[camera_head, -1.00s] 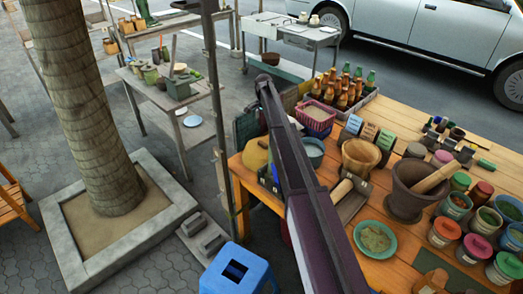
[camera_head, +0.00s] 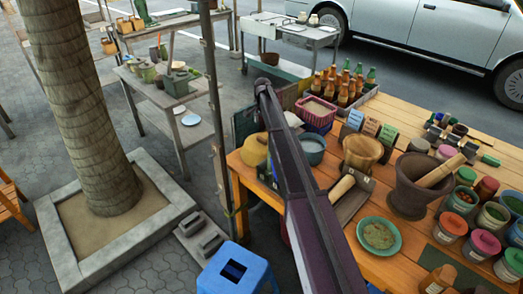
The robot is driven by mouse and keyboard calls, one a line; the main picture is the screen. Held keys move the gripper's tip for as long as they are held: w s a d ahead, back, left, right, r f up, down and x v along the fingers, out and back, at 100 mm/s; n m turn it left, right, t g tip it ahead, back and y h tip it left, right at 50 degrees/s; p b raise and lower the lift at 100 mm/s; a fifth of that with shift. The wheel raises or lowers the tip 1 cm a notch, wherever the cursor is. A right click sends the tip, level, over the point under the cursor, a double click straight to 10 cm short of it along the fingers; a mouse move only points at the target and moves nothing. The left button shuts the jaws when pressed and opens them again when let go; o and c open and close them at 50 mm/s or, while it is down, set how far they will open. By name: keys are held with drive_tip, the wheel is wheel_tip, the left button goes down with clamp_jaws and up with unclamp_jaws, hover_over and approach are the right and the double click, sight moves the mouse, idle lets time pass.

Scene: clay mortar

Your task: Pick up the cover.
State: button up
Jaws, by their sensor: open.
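I cannot tell for sure which thing is the cover. Several jars with coloured lids stand at the right of the wooden table, among them a red-lidded jar (camera_head: 484,243) and a pink-lidded jar (camera_head: 446,153). A dark clay mortar (camera_head: 408,196) with a wooden pestle (camera_head: 442,170) stands beside them. A yellow round thing (camera_head: 254,151) at the table's left corner is partly hidden by my arm. My arm crosses the middle of the view, hiding part of the table. My gripper is not in view.
The table also holds a lighter mortar (camera_head: 362,152), a green bowl (camera_head: 379,236), a pink basket (camera_head: 316,114) and a crate of bottles (camera_head: 342,88). A blue stool (camera_head: 235,270), a pole (camera_head: 218,130) and a tree planter (camera_head: 60,245) stand left. Paving between planter and pole is partly clear.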

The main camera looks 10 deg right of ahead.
sight(262, 139)
drive_tip(key=shift+f+b, duration=1.55)
drive_tip(key=shift+f, duration=0.3)
drive_tip(key=shift+f, duration=0.1)
drive_tip(key=shift+a+f+b, duration=0.2)
drive_tip(key=shift+f+b, duration=2.3)
drive_tip(key=shift+b, duration=0.1)
drive_tip(key=shift+w, duration=0.1)
drive_tip(key=c, duration=1)
drive_tip(key=shift+r, duration=0.25)
wheel_tip(262, 139, up, 18)
drive_tip(key=p, duration=1.8)
drive_tip(key=shift+f, duration=0.2)
drive_tip(key=shift+r, duration=0.1)
